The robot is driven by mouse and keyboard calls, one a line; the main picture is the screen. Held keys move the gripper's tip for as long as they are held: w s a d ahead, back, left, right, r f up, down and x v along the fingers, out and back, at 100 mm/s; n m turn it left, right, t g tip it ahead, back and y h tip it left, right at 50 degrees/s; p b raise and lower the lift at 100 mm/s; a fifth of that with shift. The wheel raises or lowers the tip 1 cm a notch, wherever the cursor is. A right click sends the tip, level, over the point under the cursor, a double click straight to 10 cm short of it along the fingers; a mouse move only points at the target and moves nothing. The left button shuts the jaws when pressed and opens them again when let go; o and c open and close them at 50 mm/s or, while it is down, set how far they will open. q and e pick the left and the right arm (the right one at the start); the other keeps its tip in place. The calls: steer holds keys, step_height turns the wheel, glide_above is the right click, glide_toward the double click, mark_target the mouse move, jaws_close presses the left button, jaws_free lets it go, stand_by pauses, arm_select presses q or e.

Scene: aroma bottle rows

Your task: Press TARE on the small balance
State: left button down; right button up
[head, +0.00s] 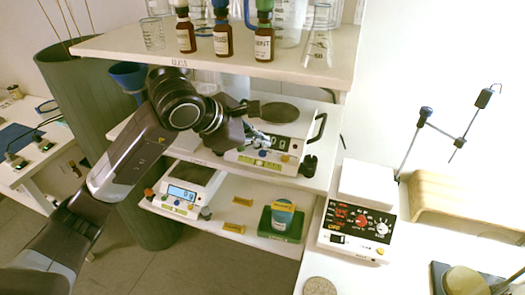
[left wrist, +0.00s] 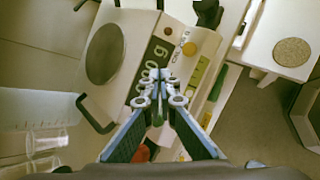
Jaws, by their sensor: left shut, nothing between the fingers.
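A white balance (head: 300,125) with a round dark pan (head: 280,112) and a carry handle stands on the middle shelf. A second balance (head: 183,207) with a lit blue display (head: 183,194) and coloured knobs stands on the shelf below. I cannot tell which one is called small. My left gripper (head: 262,139) is shut and empty at the front of the middle-shelf balance. In the left wrist view the fingers (left wrist: 158,88) are over its front panel, beside the display (left wrist: 148,68). An orange button (left wrist: 190,48) shows there. Contact cannot be told. TARE lettering is not legible.
The top shelf (head: 290,68), with brown bottles and glassware, hangs above my left arm. A white device with knobs (head: 356,222) stands at the right. Floor is bare at lower left.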

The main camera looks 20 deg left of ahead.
mark_target(260, 154)
arm_select(q)
steer(key=shift+r+p, duration=1.5)
steer(key=shift+r, duration=1.05)
